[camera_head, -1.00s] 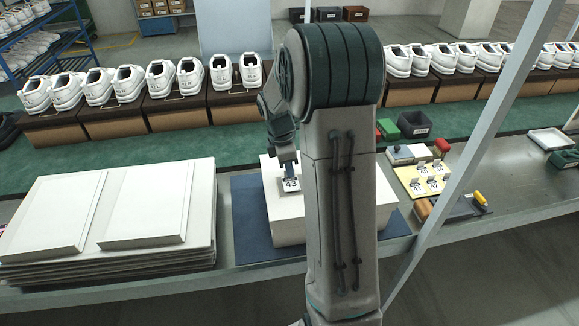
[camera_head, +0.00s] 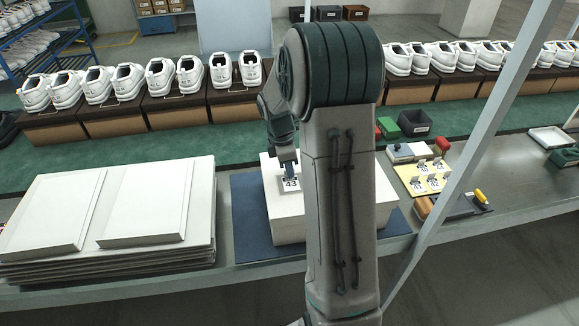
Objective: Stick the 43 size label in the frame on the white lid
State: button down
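A white box with a white lid (camera_head: 285,210) stands on a dark blue mat (camera_head: 250,222) in the middle of the bench. A small label reading 43 (camera_head: 291,184) shows at the frame (camera_head: 279,191) on the lid. My gripper (camera_head: 287,170) points down right over this label. Its fingertips are at or very near the label; I cannot tell whether they touch it or are shut on it.
A yellow card (camera_head: 408,183) with several standing size labels lies right of my arm. Beside it are stamp-like items and a dark board (camera_head: 462,208). Stacked white lids (camera_head: 140,205) fill the left. Shoes on brown boxes line the green belt (camera_head: 180,146) behind.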

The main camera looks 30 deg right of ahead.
jog(key=c, duration=1.6)
grip_release()
notch_tip(320, 180, up, 14)
jog(key=a+f, duration=0.1)
jog(key=a, duration=0.1)
jog(key=s+a+m+t, duration=0.1)
jog(key=s+a+m, duration=0.3)
jog(key=s, duration=0.3)
jog(key=s+a+f+m+t+y, duration=0.1)
jog(key=s+a+m, duration=0.3)
jog(key=s+m, duration=0.2)
jog(key=s+a+m+t, duration=0.1)
jog(key=s+a+m, duration=0.3)
jog(key=s, duration=0.4)
jog(key=shift+s+a+f+m+t+y, duration=0.15)
jog(key=shift+s+f+m+t+y, duration=0.15)
jog(key=shift+m+y, duration=0.1)
